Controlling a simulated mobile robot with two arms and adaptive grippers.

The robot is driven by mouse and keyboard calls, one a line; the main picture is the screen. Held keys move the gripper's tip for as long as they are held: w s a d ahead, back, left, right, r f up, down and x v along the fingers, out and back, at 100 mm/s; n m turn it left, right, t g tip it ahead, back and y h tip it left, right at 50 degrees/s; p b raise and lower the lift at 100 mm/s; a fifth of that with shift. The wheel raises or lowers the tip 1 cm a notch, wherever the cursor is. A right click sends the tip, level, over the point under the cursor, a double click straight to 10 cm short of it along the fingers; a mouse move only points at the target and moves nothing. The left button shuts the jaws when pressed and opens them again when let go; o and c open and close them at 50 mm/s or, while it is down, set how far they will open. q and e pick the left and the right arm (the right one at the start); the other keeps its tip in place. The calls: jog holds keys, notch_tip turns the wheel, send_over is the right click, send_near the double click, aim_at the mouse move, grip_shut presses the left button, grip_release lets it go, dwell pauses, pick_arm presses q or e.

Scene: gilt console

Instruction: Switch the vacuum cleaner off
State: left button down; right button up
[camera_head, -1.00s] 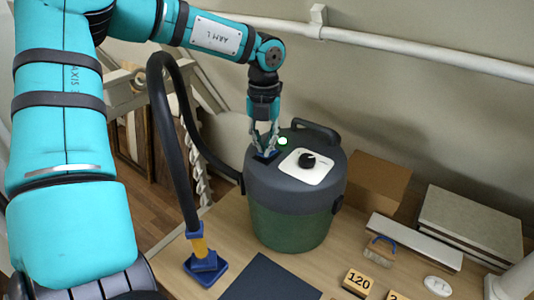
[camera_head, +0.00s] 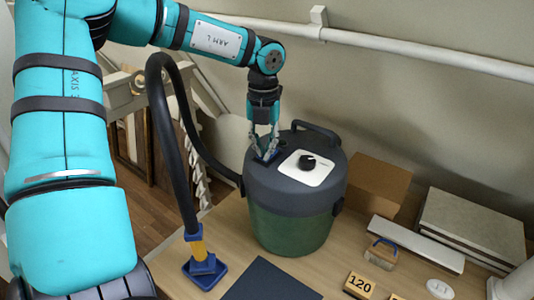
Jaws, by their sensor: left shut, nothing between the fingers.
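The vacuum cleaner (camera_head: 290,215) stands upright on the wooden table, with a dark green lower body, a grey top and a black carrying handle. A blue switch (camera_head: 268,157) sits on the left part of its top, partly covered by the fingers. A white plate with a black knob (camera_head: 307,161) is beside it. The small lamp spot near the switch is dark. My left gripper (camera_head: 266,155) points down with its fingertips at the switch; it is shut with nothing held. Whether the fingertips touch the switch is hard to tell. My right gripper is out of view.
A black hose (camera_head: 170,130) arches left of the vacuum to a blue nozzle (camera_head: 204,268) on the table. A cardboard box (camera_head: 375,188), books (camera_head: 470,225), a brush (camera_head: 381,250) and a number block (camera_head: 359,285) lie to the right. A dark mat (camera_head: 268,282) lies in front.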

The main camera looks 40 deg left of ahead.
pick_arm(q)
jog(key=shift+r+p, duration=1.35)
jog(key=shift+r, duration=1.95)
